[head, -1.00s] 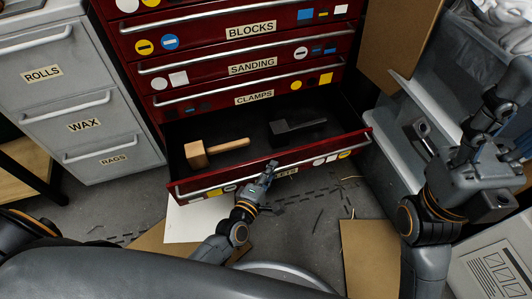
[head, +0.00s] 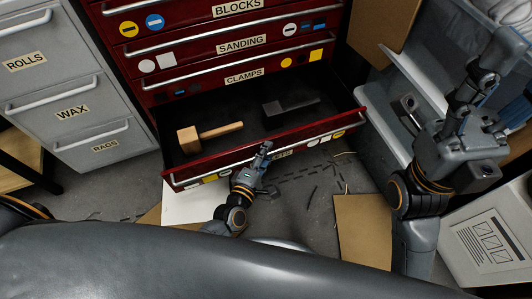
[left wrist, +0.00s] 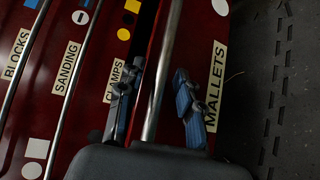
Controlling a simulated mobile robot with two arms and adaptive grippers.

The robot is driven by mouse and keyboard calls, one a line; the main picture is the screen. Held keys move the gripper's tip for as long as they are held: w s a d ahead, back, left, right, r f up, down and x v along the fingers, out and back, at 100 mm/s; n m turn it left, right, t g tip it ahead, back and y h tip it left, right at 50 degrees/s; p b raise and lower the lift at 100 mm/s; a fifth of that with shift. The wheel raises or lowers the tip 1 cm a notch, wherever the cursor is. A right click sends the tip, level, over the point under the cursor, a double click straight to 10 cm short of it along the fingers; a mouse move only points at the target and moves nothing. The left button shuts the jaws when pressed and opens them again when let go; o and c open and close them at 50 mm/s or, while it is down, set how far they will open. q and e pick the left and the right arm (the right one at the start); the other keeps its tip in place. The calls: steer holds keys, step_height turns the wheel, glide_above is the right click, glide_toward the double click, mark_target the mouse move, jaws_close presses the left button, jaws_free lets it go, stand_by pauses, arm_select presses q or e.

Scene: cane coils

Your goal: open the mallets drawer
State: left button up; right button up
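The mallets drawer (head: 215,166) is the lowest of the red cabinet and stands well open. Inside lie a wooden mallet (head: 190,139) at the left and a black mallet (head: 288,105) at the right. My left gripper (head: 264,150) is at the middle of the drawer's front. In the left wrist view, its two fingers (left wrist: 157,100) are apart, one on each side of the metal handle bar (left wrist: 162,65), with gaps visible. The MALLETS label (left wrist: 215,85) shows beside the right finger. My right gripper (head: 478,85) is raised at the right, empty, its fingers seemingly apart.
The clamps drawer (head: 205,82) and those above are shut. A grey cabinet (head: 60,85) stands at the left, and a grey bin (head: 385,125) close to the drawer's right end. Cardboard (head: 362,232) lies on the floor, with a white box (head: 490,240) at the right.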

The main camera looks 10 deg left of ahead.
arm_select(q)
steer(key=v, duration=1.2)
steer(key=shift+f, duration=0.1)
